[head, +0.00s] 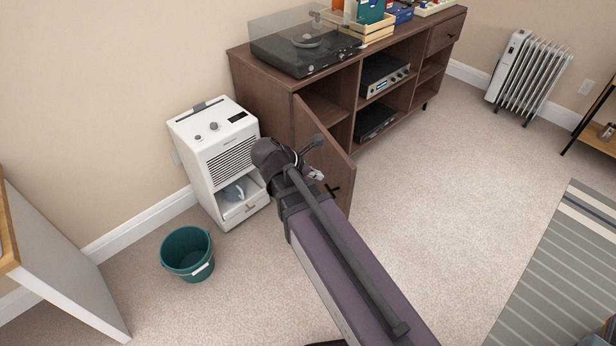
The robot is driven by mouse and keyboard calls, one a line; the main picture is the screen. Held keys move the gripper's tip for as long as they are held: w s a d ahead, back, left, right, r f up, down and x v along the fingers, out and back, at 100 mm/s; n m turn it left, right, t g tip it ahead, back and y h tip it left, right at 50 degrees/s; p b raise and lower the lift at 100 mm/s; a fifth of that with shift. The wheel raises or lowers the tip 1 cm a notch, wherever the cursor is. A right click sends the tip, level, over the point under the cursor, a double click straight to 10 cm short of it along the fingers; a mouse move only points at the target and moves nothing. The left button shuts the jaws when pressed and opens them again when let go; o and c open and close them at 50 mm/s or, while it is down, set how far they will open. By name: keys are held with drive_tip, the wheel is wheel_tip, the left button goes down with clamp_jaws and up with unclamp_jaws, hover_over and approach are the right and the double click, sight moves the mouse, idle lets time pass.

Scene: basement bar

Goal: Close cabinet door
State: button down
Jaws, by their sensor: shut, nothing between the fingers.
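The brown wooden cabinet (258,86) stands against the back wall. Its left door (333,172) is swung wide open toward me, with a dark handle near its lower free edge. The compartment behind the door looks empty. My gripper (317,174) is shut and empty at the end of my arm. In the picture it overlaps the door's face; I cannot tell whether it touches the door. My arm hides part of the door's lower left.
A white dehumidifier (217,150) stands close left of the cabinet, with a teal bucket (188,254) in front. A turntable (304,45) and a wooden crate sit on the cabinet. A white radiator (535,72) stands right. The carpet before the cabinet is clear.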

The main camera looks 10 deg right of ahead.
sight(345, 177)
drive_tip(key=shift+w+d+f+b, duration=0.4)
drive_tip(key=shift+d+f, duration=0.1)
drive_tip(key=shift+d, duration=0.6)
drive_tip(key=shift+w+d+f+b, duration=0.35)
drive_tip(key=shift+d+f, duration=0.15)
drive_tip(key=shift+d, duration=0.6)
drive_tip(key=shift+w+d+f+b, duration=0.3)
drive_tip(key=shift+d+f+b, duration=0.15)
drive_tip(key=shift+d, duration=0.65)
